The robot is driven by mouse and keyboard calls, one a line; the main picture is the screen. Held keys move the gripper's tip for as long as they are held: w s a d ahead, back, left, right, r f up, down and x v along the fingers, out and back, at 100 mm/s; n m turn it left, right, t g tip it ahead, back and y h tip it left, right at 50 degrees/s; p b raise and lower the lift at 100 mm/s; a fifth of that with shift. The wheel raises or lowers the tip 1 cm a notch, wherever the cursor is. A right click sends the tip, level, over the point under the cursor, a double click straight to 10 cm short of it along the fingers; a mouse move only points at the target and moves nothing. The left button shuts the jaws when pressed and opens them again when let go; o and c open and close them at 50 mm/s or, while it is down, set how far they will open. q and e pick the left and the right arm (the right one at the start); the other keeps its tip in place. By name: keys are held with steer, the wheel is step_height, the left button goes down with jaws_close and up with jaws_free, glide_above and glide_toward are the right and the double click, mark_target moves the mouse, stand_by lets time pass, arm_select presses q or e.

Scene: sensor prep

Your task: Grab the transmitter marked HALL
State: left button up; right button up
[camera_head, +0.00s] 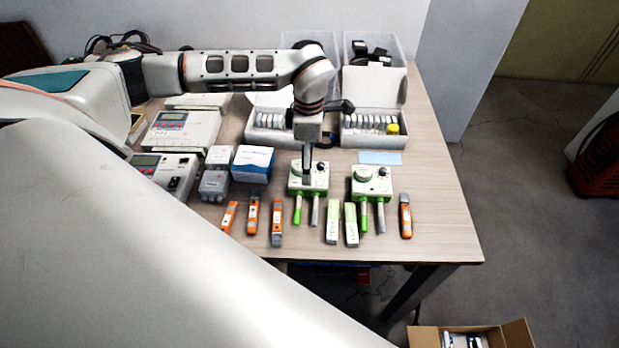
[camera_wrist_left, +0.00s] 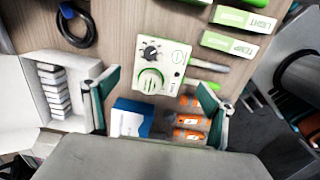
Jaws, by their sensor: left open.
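I cannot read HALL on anything. Small orange-and-grey devices lie along the table's front: three left of centre (camera_head: 229,217) (camera_head: 252,214) (camera_head: 277,224) and one at right (camera_head: 405,216). Some show in the left wrist view (camera_wrist_left: 190,120), lettering too small to read. Two white-green bars lie between; the left wrist view shows them marked LIGHT (camera_wrist_left: 243,19) and TEMP (camera_wrist_left: 230,44). My left gripper (camera_head: 307,168) points down over a white-green knobbed unit (camera_head: 318,184). Its fingers (camera_wrist_left: 159,83) are apart, nothing held between them. My right gripper is not identifiable.
A second knobbed unit (camera_head: 371,184) stands to the right. A blue-white box (camera_head: 253,163) and grey meters (camera_head: 181,131) are at left. Open white cases (camera_head: 374,90) and clear bins stand behind. An open carton (camera_head: 425,337) is on the floor.

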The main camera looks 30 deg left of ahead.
mark_target(308, 193)
arm_select(q)
step_height(308, 193, down, 7)
steer(key=shift+w+r, duration=0.1)
steer(key=shift+r, duration=0.1)
steer(key=c, duration=1.2)
